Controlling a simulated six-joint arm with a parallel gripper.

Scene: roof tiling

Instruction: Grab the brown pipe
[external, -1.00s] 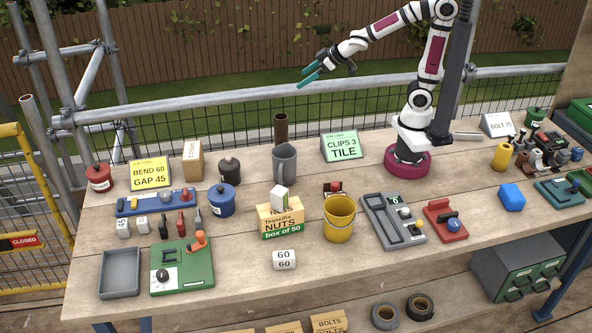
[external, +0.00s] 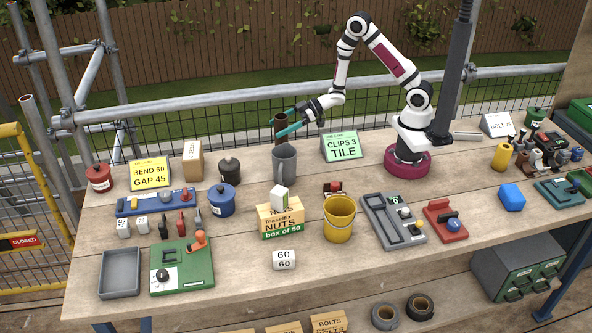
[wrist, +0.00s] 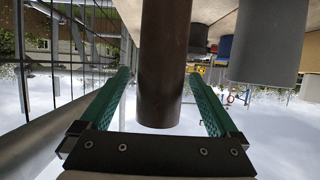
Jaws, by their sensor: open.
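In the wrist view the pipe (wrist: 162,65) runs between the two green fingers of my gripper (wrist: 163,95), with a gap on each side. My gripper (external: 288,122) is open at the height of the pipe's upper part, and its fingers lie on either side of it.
A green "CLIPS 3 TILE" sign (external: 341,147) stands to the right. A metal rail (external: 220,99) runs behind the bench.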

